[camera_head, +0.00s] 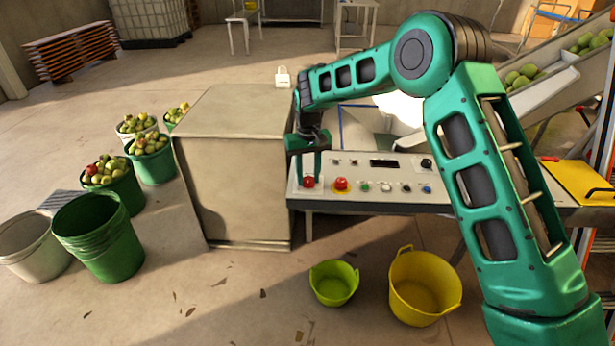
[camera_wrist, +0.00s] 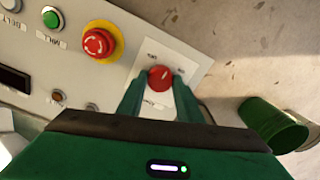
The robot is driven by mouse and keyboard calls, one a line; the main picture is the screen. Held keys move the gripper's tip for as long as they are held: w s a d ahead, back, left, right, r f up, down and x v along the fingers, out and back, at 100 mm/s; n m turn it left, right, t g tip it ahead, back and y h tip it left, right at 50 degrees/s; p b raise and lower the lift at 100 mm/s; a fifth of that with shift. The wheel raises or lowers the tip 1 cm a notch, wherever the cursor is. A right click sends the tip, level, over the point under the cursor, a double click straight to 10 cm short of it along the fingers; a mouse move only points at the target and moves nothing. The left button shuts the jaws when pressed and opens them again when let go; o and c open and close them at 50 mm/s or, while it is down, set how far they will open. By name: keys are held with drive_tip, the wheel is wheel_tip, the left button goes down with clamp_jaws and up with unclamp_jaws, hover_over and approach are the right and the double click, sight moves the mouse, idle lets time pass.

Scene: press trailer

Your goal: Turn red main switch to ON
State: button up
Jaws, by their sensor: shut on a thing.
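The red main switch (camera_head: 308,182) is a red round knob at the left end of the control panel (camera_head: 350,197). In the wrist view the red switch (camera_wrist: 160,78) sits on a white plate with small labels, too small to read surely. My gripper (camera_head: 306,178) reaches down onto it from above. In the wrist view my gripper (camera_wrist: 159,84) has one finger on each side of the knob, shut on it. A light line on the knob shows, but I cannot tell surely which label it points to.
A red emergency stop on a yellow ring (camera_head: 341,184) is right beside the switch; it also shows in the wrist view (camera_wrist: 98,43). Further right are a green button (camera_head: 365,187) and several other controls. A beige cabinet (camera_head: 235,150) stands to the left. Green (camera_head: 334,284) and yellow (camera_head: 424,285) tubs stand below.

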sight(308, 178)
drive_tip(key=m, duration=0.3)
drive_tip(key=shift+w+r+m, duration=0.1)
drive_tip(key=shift+w+m, duration=0.05)
drive_tip(key=shift+m, duration=0.25)
drive_tip(key=m, duration=0.4)
drive_tip(key=shift+m, duration=0.4)
drive_tip(key=o, duration=1)
drive_tip(key=shift+o, duration=0.2)
wheel_tip(308, 178, up, 11)
